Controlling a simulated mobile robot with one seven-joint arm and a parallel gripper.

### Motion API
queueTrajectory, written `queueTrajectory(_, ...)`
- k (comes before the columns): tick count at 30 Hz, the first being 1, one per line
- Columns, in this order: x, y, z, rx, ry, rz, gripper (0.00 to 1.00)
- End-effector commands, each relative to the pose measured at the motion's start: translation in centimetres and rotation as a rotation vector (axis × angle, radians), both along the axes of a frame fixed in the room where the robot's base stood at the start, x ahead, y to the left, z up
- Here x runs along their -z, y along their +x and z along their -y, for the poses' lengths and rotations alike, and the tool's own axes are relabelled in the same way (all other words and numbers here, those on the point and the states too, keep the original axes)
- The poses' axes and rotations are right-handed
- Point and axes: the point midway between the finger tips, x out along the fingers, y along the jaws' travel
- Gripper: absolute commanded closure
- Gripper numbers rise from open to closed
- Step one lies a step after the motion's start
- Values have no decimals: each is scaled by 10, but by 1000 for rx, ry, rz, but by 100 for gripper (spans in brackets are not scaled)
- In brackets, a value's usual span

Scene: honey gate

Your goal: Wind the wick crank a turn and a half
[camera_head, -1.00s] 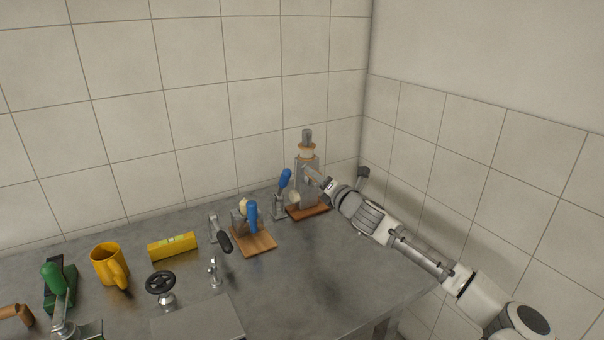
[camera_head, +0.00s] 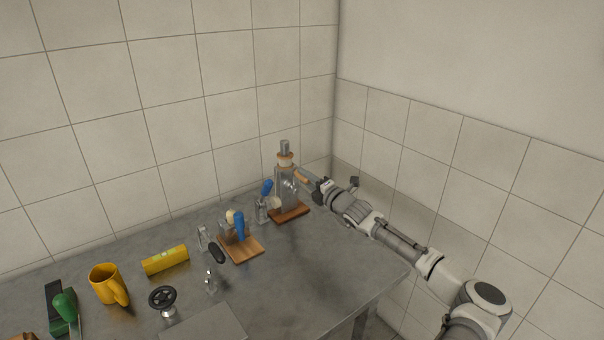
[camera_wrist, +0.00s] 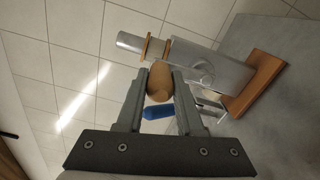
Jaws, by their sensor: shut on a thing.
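The wick crank's device is a grey upright body (camera_head: 287,190) with a copper-coloured ring and a grey cap on a brown wooden base (camera_head: 291,212), near the back right of the bench. The body shows tilted in the wrist view (camera_wrist: 195,62). Its wooden crank handle (camera_wrist: 159,82) sits between the two fingers of my gripper (camera_wrist: 160,76), which is shut on it. In the head view the handle (camera_head: 300,176) points to the right of the body, and my gripper (camera_head: 314,187) reaches it from the right. The fingers partly hide the crank arm.
Left of the device stand a blue-handled clamp (camera_head: 266,188) and a wooden board (camera_head: 244,250) with another blue handle. Farther left are a yellow level (camera_head: 166,259), a yellow mug (camera_head: 107,285) and a black handwheel (camera_head: 162,297). The bench's right front is clear. Tiled walls stand behind and right.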

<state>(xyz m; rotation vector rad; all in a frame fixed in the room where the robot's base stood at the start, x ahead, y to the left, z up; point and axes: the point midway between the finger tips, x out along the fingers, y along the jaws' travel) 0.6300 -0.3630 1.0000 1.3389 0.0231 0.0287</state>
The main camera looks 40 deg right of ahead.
Motion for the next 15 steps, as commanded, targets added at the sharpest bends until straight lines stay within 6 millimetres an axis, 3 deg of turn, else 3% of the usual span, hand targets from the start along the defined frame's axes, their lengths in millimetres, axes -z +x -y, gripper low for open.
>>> queueTrajectory(15,-1,0,3,1,35,1,100)
